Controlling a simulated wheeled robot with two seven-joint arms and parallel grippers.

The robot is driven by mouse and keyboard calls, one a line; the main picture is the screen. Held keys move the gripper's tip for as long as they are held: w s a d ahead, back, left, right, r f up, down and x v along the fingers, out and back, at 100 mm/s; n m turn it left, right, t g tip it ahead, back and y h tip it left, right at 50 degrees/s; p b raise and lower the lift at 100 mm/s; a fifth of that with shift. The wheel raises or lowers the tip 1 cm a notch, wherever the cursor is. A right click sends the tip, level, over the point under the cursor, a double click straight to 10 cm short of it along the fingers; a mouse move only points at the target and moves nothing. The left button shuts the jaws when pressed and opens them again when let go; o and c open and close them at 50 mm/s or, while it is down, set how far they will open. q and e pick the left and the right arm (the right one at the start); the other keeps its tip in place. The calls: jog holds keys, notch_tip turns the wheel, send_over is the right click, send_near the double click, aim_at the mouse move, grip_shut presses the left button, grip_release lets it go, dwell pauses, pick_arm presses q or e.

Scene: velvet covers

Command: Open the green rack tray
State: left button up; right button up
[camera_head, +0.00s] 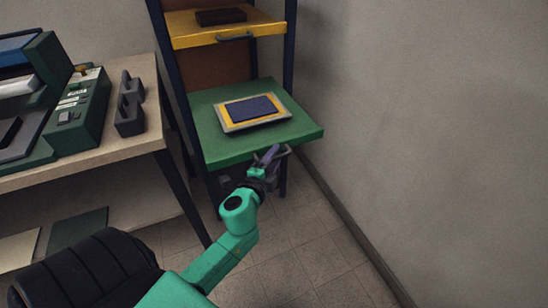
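The green rack tray (219,140) stands pulled out from the dark-framed rack, below the yellow tray. A grey-rimmed yellow panel with a dark blue pad (252,108) lies on it. My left gripper (274,154) is at the tray's front edge, near the middle, where a grey handle partly shows beside the fingers. The fingers and handle overlap in the picture, so I cannot tell whether the gripper is shut on the handle. My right gripper is not in view.
The yellow tray (198,31) above carries a dark brown block (221,16). A table (104,158) with dark green equipment stands at left. A dark padded seat (85,272) is at lower left. A bare wall closes the right side; floor is clear before the rack.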

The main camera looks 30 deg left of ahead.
pick_arm(q)
jog(key=b+v, duration=0.4)
jog(key=v, duration=1)
jog(key=shift+s, duration=0.25)
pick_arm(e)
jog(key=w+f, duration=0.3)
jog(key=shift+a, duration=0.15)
pick_arm(q)
jog(key=shift+r, duration=0.1)
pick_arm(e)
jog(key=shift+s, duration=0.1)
